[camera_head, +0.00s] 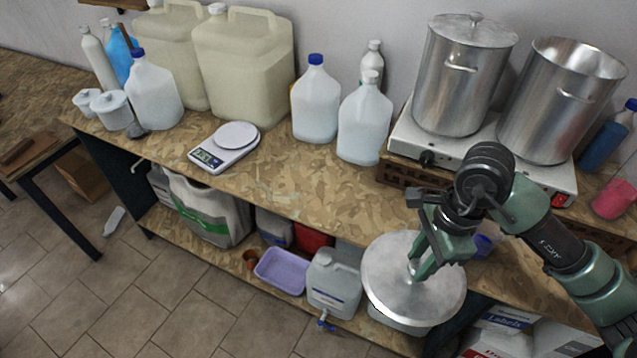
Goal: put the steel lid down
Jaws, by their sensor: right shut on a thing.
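The steel lid (388,290) is a round silver disc with a raised knob at its middle. My right gripper (418,266) is shut on the lid's knob, which its fingers partly hide. The lid hangs about level in front of the bench's front edge, over the lower shelf area. The right pot (553,112) on the white hot plate is open, and its inside wall shows. The left pot (459,85) has a lid on it with its own knob. My left gripper is not in view.
The chipboard bench (290,185) has bare room in front of the kitchen scale (224,147) and the bottles. White jugs (365,120) stand left of the hot plate (408,142). Cream canisters (243,70) stand at the back. A purple tub (281,271) sits on the lower shelf.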

